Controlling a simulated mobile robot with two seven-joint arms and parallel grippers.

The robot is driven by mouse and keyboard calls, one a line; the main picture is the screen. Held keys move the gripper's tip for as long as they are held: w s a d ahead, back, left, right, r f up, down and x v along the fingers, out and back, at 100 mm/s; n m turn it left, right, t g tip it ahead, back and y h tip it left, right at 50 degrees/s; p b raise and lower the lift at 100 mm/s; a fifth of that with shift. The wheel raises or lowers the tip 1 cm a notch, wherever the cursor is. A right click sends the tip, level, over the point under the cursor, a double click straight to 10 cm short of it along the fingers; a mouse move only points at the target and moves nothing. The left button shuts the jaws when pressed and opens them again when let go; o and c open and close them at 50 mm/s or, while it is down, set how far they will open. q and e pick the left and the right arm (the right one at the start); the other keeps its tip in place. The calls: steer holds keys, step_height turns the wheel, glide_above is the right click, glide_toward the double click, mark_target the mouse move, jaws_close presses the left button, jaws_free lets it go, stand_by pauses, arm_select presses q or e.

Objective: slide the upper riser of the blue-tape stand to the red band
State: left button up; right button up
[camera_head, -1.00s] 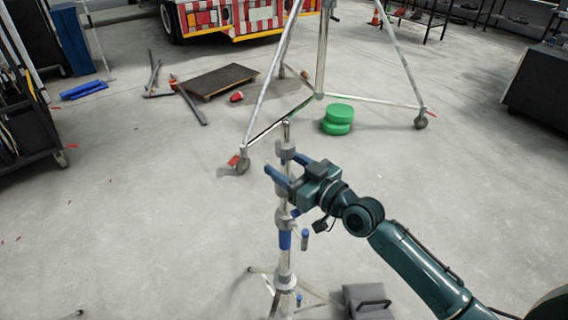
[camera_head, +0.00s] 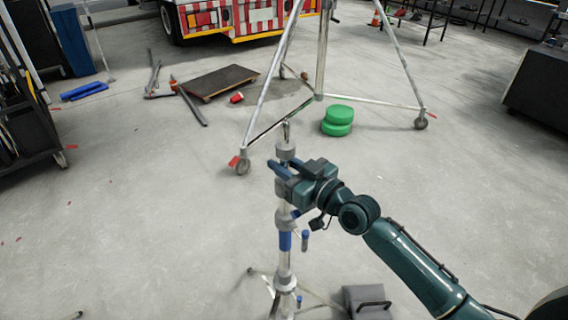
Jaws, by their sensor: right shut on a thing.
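The blue-tape stand (camera_head: 284,262) stands upright in the lower middle. It is a silvery pole with grey collars, side knobs, spread legs and a blue tape band (camera_head: 285,241). Its upper riser (camera_head: 286,132) rises to a thin pin, with a grey collar (camera_head: 286,150) just above my gripper. My right gripper (camera_head: 281,166) comes in from the right and is shut on the upper riser below that collar. The gripper body hides part of the pole. I cannot make out a red band on this stand. My left gripper is not in view.
A larger wheeled stand (camera_head: 320,60) stands behind, with green discs (camera_head: 338,120) on the floor by it. A dark wheeled board (camera_head: 220,80) and bars lie further left. A grey case (camera_head: 367,300) sits by the stand's legs.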

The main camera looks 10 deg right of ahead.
jaws_close()
